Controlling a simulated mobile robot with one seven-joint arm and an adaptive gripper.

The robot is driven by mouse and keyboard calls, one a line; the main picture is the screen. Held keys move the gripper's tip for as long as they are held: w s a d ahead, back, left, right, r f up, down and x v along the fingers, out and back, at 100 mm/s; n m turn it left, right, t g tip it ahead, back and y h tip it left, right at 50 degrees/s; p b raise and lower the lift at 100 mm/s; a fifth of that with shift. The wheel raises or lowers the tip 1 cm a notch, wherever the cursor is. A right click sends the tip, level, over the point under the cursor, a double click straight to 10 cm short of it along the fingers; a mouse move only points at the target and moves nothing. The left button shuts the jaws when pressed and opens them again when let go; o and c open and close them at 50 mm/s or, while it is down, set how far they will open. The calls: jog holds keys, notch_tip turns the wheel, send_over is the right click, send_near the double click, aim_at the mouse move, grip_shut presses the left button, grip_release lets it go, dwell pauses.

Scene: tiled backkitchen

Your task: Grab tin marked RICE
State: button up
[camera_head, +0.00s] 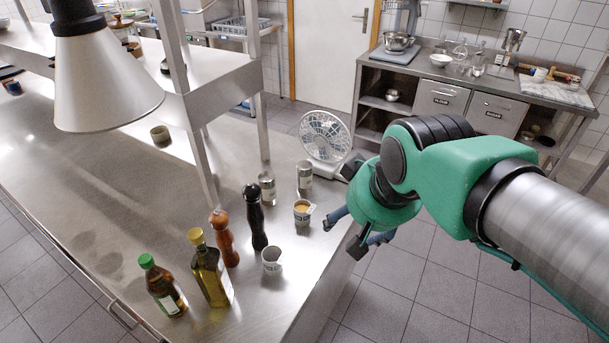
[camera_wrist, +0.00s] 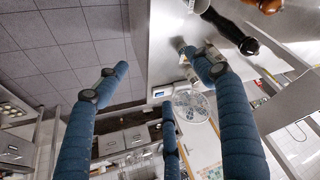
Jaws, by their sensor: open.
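Two small tins stand on the steel counter in the head view: one (camera_head: 267,187) by the shelf post and one (camera_head: 304,175) nearer the fan. Their labels are too small to read, so I cannot tell which is marked RICE. My gripper (camera_head: 343,236) is open and empty, beyond the counter's right edge, to the right of the tins and apart from them. The wrist view shows its blue fingers (camera_wrist: 155,72) spread, with floor and counter edge behind. Small pale items there are partly hidden by the right finger, so I cannot identify them.
A white fan (camera_head: 325,137) stands behind the tins. A cup with orange contents (camera_head: 302,212), a white cup (camera_head: 271,260), a black mill (camera_head: 254,217), a wooden mill (camera_head: 224,238) and two bottles (camera_head: 211,270) stand nearby. The shelf post (camera_head: 201,165) rises to their left.

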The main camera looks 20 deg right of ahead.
jog(key=w+r+p, duration=0.3)
jog(key=w+p, duration=0.1)
jog(key=w, duration=0.8)
jog(key=g+p, duration=0.1)
jog(key=p, duration=1)
send_over(305, 165)
jog(key=s, duration=0.5)
notch_tip(305, 165, down, 13)
jog(key=shift+s+f, duration=0.15)
jog(key=shift+f, duration=0.1)
jog(key=shift+x, duration=4.25)
jog(key=shift+x, duration=2.55)
